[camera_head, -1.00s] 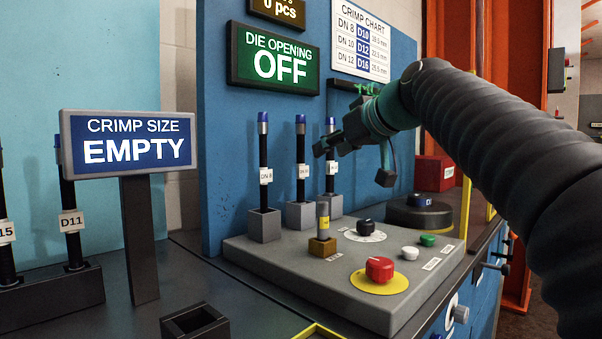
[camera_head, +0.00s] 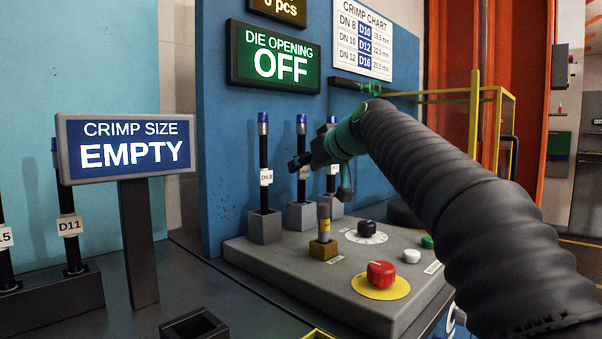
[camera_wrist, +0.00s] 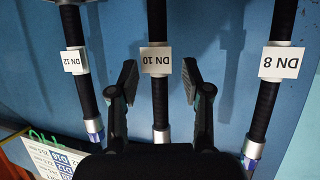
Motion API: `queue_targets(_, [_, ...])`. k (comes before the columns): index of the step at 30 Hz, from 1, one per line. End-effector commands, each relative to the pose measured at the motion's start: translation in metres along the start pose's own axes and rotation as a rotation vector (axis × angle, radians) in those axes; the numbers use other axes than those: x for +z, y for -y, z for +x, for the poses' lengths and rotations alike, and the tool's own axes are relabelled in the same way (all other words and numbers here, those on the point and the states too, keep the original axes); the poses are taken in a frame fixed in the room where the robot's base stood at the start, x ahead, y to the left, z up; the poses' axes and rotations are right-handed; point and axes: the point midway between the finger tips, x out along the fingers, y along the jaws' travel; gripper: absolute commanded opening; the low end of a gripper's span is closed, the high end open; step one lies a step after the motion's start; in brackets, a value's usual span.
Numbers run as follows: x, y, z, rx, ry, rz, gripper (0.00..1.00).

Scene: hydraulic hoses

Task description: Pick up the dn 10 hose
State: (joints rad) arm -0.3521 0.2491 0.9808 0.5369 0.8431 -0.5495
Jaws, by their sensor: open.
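The DN 10 hose (camera_head: 301,148) is the middle of three upright black hoses with blue tops, standing in a grey block in front of the blue panel. In the wrist view, which is upside down, its white DN 10 label (camera_wrist: 157,61) is readable. My gripper (camera_head: 296,163) is at the hose's label height in the head view and partly hides the hose to its right. In the wrist view the open fingers (camera_wrist: 159,80) lie on either side of the DN 10 hose, with gaps on both sides. Nothing is held.
The DN 8 hose (camera_head: 264,148) stands on the left and the DN 12 hose (camera_wrist: 75,60) on the other side, both close to my fingers. Below is a grey control box with a red knob (camera_head: 381,272) and a short brass-based post (camera_head: 324,235).

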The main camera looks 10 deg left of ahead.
Motion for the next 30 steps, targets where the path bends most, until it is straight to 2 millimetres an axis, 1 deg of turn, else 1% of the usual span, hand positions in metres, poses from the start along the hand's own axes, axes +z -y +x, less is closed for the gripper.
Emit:
queue_targets(1, [-0.001, -0.001, 0.009, -0.001, 0.002, 0.000, 0.48])
queue_targets(4, [0.000, -0.001, 0.022, -0.001, 0.003, 0.001, 0.48])
queue_targets(7, [-0.001, -0.001, 0.027, 0.001, 0.000, 0.001, 0.48])
queue_targets(12, [0.000, -0.001, 0.027, 0.001, 0.000, 0.001, 0.48])
queue_targets(13, [0.000, -0.001, 0.027, 0.001, 0.000, 0.001, 0.46])
queue_targets(14, [0.000, -0.001, 0.027, 0.001, 0.000, 0.001, 0.38])
queue_targets(15, [0.000, -0.001, 0.027, 0.001, 0.000, 0.001, 0.28])
queue_targets(17, [0.000, -0.001, 0.027, 0.001, 0.000, 0.001, 0.13])
queue_targets(18, [0.000, -0.001, 0.027, 0.001, 0.000, 0.001, 0.03])
queue_targets(19, [0.000, -0.001, 0.027, 0.001, 0.000, 0.001, 0.00])
queue_targets(30, [-0.001, -0.001, 0.026, 0.001, -0.002, 0.001, 0.00])
